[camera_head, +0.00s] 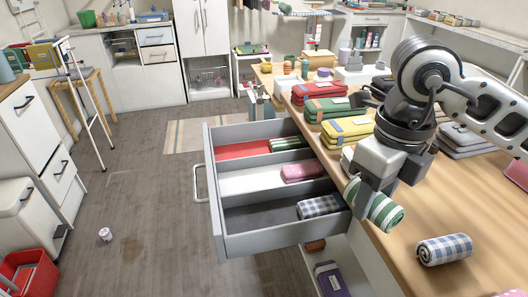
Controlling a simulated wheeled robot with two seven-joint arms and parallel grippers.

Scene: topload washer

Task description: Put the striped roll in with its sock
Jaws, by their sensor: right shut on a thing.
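My right gripper (370,198) is shut on a green-and-white striped roll (386,212), held at the counter's front edge, just right of the open drawer (290,237). The drawer has three compartments. The far, red-floored one (240,151) holds a green-and-white striped roll (289,144) at its right end. The middle, white-floored one (248,181) holds a pink roll (303,172). The near, dark grey one (262,217) holds a blue-and-white checked roll (320,206). The gripper hides part of the held roll. My left gripper is not in view.
Another blue checked roll (444,249) lies on the wooden counter (410,268). Folded red (319,92), green (327,108) and yellow (347,128) stacks line the counter behind the gripper. A purple item (331,281) sits below the drawer. The floor left of the drawer is mostly clear.

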